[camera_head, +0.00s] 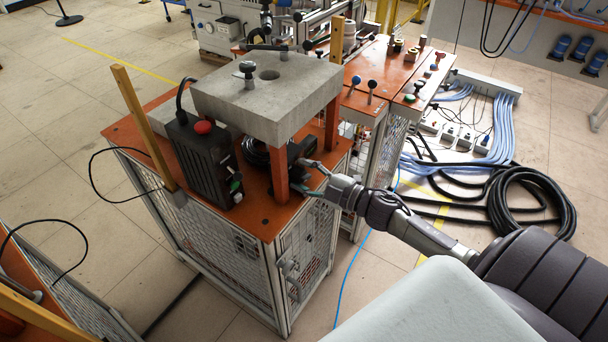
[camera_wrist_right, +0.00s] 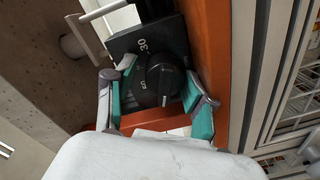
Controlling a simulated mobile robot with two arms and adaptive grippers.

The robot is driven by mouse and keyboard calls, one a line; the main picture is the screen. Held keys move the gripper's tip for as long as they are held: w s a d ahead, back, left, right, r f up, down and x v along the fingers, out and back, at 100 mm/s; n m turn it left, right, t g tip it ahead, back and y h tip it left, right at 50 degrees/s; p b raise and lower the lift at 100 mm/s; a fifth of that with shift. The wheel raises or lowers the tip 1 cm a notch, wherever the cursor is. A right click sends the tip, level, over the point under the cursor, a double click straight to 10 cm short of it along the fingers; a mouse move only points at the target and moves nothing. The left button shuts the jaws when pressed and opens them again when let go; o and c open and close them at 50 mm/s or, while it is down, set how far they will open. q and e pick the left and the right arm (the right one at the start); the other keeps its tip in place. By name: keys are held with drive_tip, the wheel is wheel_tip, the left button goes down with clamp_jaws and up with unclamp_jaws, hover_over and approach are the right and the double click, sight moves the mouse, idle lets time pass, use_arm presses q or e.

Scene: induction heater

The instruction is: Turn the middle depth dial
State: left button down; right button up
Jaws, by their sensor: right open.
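A black dial (camera_wrist_right: 160,82) with white markings, "30" on the plate beside it, shows in the right wrist view. It sits on a black housing (camera_wrist_right: 168,34). My right gripper (camera_wrist_right: 158,84) is open, with its teal-padded fingers on either side of the dial. The dial lies between them; I cannot tell whether the pads touch it. In the head view my right gripper (camera_head: 312,178) reaches under the concrete slab (camera_head: 266,95), beside the front orange post (camera_head: 279,172). Whether this is the middle depth dial cannot be told. My left gripper is not in view.
The orange-topped cart (camera_head: 258,216) carries a black box (camera_head: 208,160) with a red button (camera_head: 203,127), and a wooden post (camera_head: 143,125). Orange posts hold up the slab and crowd the space under it. A black hose coil (camera_head: 530,203) lies on the floor at the right.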

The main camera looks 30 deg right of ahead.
drive_tip(key=shift+s+a+f, duration=0.1)
drive_tip(key=shift+f, duration=0.25)
drive_tip(key=shift+s+d+f, duration=0.1)
drive_tip(key=shift+s+d, duration=0.1)
drive_tip(key=shift+s, duration=0.3)
drive_tip(key=v, duration=0.7)
drive_tip(key=shift+r, duration=0.4)
drive_tip(key=shift+w+d, duration=0.1)
drive_tip(key=shift+w, duration=0.05)
